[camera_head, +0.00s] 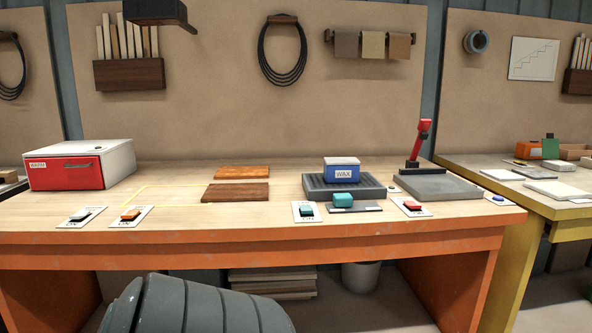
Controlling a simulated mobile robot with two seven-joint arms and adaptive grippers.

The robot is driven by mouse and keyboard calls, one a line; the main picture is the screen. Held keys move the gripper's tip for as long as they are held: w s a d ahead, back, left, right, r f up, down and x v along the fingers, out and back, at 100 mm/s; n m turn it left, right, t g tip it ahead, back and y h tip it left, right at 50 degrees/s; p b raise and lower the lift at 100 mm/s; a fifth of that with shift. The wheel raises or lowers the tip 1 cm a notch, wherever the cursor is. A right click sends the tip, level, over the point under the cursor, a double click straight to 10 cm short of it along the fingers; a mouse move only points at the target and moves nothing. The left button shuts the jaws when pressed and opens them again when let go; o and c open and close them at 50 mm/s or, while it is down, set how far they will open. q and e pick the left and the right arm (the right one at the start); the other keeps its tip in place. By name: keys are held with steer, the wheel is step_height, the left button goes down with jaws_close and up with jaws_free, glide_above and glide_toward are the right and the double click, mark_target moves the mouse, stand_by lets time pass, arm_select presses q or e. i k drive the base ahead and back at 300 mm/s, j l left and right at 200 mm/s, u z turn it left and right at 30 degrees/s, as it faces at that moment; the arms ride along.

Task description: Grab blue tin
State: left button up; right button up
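A blue tin (342,175) with a white label reading "WAX" stands upright on a dark grey ribbed block (374,192), right of the middle of the workbench. Its front and pale top are in clear view. Nothing touches it except the block under it. Neither of my grippers shows in the head view.
A red-fronted white box (115,160) stands at the bench's left. Two brown boards (236,193) lie mid-bench. A teal block (343,200) sits before the tin. Switch plates line the front edge. A red-handled lever (420,140) stands right on a grey slab (440,188).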

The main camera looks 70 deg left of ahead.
mark_target(335, 169)
steer(key=u, duration=2)
